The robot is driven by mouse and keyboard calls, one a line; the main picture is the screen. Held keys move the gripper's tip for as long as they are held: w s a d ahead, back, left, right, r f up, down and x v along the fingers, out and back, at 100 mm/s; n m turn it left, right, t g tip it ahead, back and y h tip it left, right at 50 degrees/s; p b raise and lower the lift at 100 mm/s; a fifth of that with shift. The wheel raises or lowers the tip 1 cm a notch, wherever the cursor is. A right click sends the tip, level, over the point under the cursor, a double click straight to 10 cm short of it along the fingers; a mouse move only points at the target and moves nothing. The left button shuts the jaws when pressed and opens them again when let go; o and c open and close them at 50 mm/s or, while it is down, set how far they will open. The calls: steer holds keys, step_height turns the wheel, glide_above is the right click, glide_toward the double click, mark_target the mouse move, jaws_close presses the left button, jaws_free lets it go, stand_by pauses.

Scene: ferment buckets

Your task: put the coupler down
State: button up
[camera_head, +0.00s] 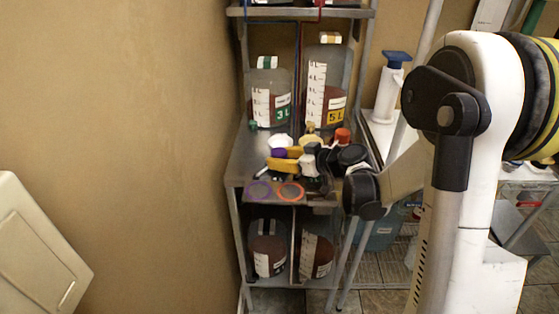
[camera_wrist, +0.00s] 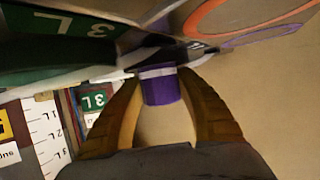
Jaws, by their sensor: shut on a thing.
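The coupler (camera_wrist: 160,90) is a short purple cylinder with a pale band, seen in the wrist view between my two yellow-brown fingers. My gripper (camera_wrist: 159,82) is shut on it. In the head view my gripper (camera_head: 281,158) is over the middle shelf, with a bit of the coupler (camera_head: 279,153) showing purple between the yellow fingers. I cannot tell whether the coupler touches the shelf. A purple ring (camera_head: 258,191) and an orange ring (camera_head: 291,192) lie at the shelf's front edge; both also show in the wrist view.
A 3 L bucket (camera_head: 269,97) and a 5 L bucket (camera_head: 324,95) stand at the back of the metal shelf (camera_head: 245,160). Two more buckets stand below. A red-topped item (camera_head: 342,136) is right of my gripper. A wall bounds the left.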

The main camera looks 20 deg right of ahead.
steer(key=shift+f, duration=0.15)
steer(key=o, duration=1.2)
